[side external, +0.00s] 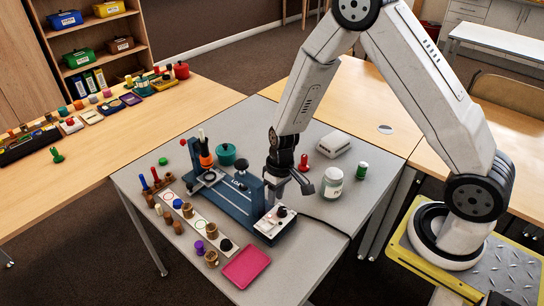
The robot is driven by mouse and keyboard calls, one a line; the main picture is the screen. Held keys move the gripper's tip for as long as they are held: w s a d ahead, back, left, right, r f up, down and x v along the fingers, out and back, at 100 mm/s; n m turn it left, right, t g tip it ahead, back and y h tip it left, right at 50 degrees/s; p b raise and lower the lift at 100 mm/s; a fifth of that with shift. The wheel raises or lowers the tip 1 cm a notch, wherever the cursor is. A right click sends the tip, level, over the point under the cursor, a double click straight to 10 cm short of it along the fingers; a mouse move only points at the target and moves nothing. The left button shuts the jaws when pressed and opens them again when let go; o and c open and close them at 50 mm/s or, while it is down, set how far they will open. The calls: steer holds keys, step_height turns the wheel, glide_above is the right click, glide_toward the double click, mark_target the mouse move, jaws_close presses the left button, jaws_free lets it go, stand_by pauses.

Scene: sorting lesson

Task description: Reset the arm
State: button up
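My gripper (289,190) hangs from my white arm over the grey table (325,218), just behind the right end of a blue apparatus (237,204). Its fingers look spread apart, with nothing visible between them. The near finger partly overlaps the apparatus, and I cannot tell whether it touches. My arm is bent, with its elbow high at the top of the view and its base on a yellow-edged metal plate at the right.
A glass jar (332,184), a red pawn-like piece (304,163), a green-capped container (362,171) and a white box (334,144) stand near my gripper. A white strip (201,222) with small pieces and a pink tray (246,268) lie in front. The table's right front is clear.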

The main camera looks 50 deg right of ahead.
steer(key=s+d+r+t+h, duration=0.1)
steer(key=s+r, duration=0.4)
steer(key=r, duration=0.2)
steer(key=s+d+r+t, duration=0.1)
steer(key=s+r, duration=0.4)
steer(key=r, duration=0.3)
steer(key=shift+t+h, duration=0.3)
steer(key=shift+h, duration=0.1)
